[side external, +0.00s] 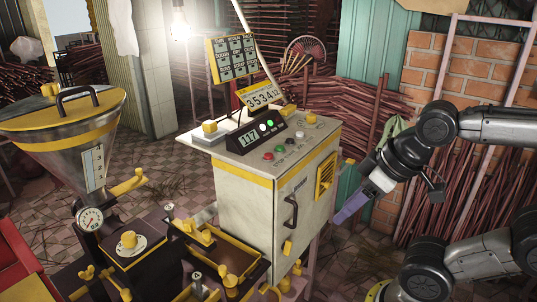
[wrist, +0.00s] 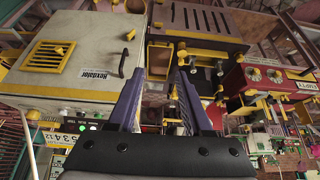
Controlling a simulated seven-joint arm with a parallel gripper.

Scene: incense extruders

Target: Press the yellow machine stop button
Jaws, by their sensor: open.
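A pale cabinet (side external: 248,200) with yellow trim stands mid-picture in the side view. Its sloped top panel (side external: 280,140) carries small red, green and white buttons. I cannot tell from labels which is the stop button. My gripper (side external: 339,219) is open and empty, right of the cabinet, below its top and apart from it. In the wrist view its purple fingers (wrist: 160,68) are spread, with the cabinet (wrist: 70,65) at left.
Number displays (side external: 262,96) rise behind the panel. A black handle (side external: 291,212) and a yellow vent (side external: 325,175) protrude from the cabinet. A metal hopper (side external: 65,125) and yellow-knobbed trays (side external: 215,250) stand left and in front. Stick bundles (side external: 370,110) stand behind.

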